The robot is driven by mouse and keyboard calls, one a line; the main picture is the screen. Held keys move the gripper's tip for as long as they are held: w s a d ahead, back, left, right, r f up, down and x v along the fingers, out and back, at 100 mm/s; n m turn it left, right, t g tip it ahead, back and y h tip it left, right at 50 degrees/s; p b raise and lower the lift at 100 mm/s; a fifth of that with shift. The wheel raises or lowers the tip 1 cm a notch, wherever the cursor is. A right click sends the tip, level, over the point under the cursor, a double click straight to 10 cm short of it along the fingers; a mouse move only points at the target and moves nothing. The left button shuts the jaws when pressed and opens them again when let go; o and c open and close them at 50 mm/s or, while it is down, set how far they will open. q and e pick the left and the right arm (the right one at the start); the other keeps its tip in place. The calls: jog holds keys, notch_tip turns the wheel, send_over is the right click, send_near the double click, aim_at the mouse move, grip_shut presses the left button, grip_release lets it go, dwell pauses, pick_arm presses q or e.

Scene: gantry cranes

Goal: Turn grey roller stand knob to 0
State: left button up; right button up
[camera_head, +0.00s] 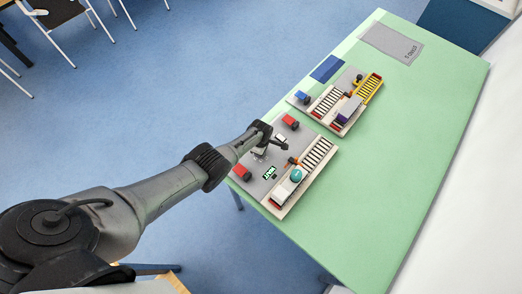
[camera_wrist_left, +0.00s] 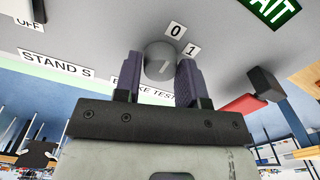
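In the left wrist view a round grey knob (camera_wrist_left: 160,60) with a pale mark on its face sits on a grey panel (camera_wrist_left: 95,28). White labels "0" (camera_wrist_left: 175,30) and "1" (camera_wrist_left: 190,50) are beside it. The two dark purple fingers of my left gripper (camera_wrist_left: 160,75) stand on either side of the knob, which fills the gap between them. In the head view my left gripper (camera_head: 262,151) is at the nearer grey board (camera_head: 262,167) and hides the knob there. My right gripper is in neither view.
A second board with a yellow roller stand (camera_head: 370,88) lies beyond. The green table (camera_head: 400,150) is clear at right.

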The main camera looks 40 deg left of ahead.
pick_arm(q)
jog(key=o, duration=0.4)
jog(key=shift+c, duration=0.2)
jog(key=shift+r, duration=0.1)
notch_tip(320, 180, up, 14)
jog(key=p, duration=0.8)
jog(key=shift+f, duration=0.2)
